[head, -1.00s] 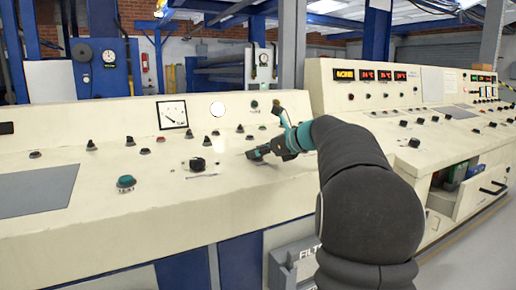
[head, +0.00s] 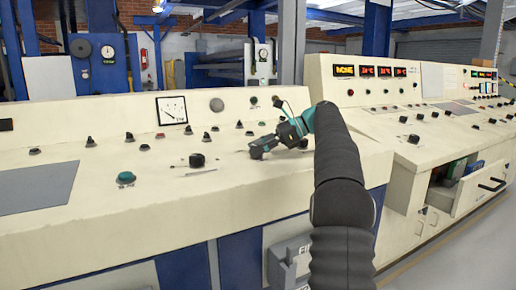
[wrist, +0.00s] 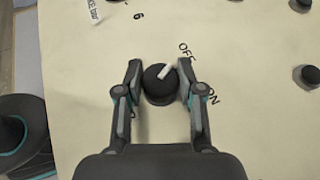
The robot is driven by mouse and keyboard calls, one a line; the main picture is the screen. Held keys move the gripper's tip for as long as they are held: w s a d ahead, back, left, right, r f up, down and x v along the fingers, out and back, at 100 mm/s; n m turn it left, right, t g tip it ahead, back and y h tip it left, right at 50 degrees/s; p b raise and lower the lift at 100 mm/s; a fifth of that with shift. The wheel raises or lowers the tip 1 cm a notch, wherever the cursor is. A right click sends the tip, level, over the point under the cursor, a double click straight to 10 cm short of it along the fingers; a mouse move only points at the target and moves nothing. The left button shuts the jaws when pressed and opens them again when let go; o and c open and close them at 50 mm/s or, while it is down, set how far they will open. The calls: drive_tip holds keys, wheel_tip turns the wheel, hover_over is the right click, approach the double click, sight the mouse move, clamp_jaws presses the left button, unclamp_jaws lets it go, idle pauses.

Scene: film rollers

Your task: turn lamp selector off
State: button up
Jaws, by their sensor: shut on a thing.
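The lamp selector is a round black knob (wrist: 158,90) with a white pointer mark, seen in the wrist view on the cream panel. Its mark points up and right, toward the printed word OFF; ON is printed farther right and lower. My gripper (wrist: 159,77) is shut on the knob, one finger on each side of it. In the head view my gripper (head: 262,149) is down at the console top, and the knob is hidden there. A round grey, unlit lamp (head: 217,104) is on the upright panel behind.
Several small black knobs stand on the sloping console (head: 90,215). A large black knob (head: 197,160) and a teal button (head: 125,178) are to the left of my gripper. A dial gauge (head: 172,110) is behind. A second console (head: 440,140) with lit red displays stands right.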

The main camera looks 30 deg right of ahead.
idle(0.5)
drive_tip(key=o, duration=1.2)
drive_tip(key=shift+c, duration=0.2)
drive_tip(key=shift+m, duration=0.3)
